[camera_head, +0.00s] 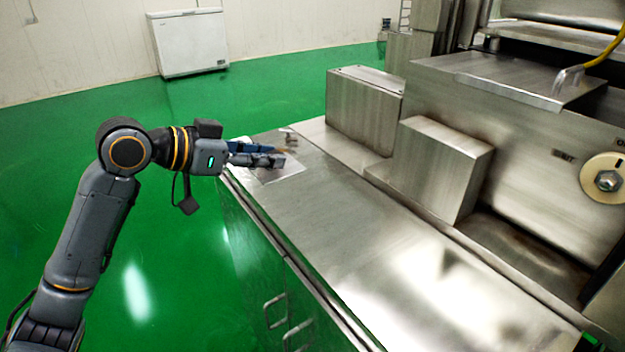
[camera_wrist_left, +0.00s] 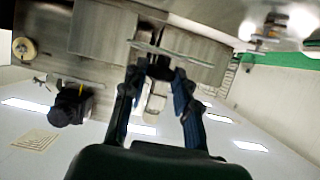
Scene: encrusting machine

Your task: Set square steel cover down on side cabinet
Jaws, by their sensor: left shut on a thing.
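The square steel cover (camera_head: 284,174) is a thin, shiny plate at the far left end of the side cabinet (camera_head: 345,225), with its edge near the cabinet's left edge. My left gripper (camera_head: 278,159) is low over the cover and shut on it, hiding part of it. In the left wrist view my left gripper's fingers (camera_wrist_left: 158,70) meet at a thin steel edge, which looks like part of the cover (camera_wrist_left: 170,53). I cannot tell whether the cover lies flat on the cabinet top or is slightly above it. My right gripper is not in view.
Steel boxes (camera_head: 364,112) (camera_head: 440,168) stand along the right side of the cabinet top, against the large machine (camera_head: 530,130). The middle and near part of the cabinet top are clear. Green floor lies to the left, with a white chest (camera_head: 190,42) by the wall.

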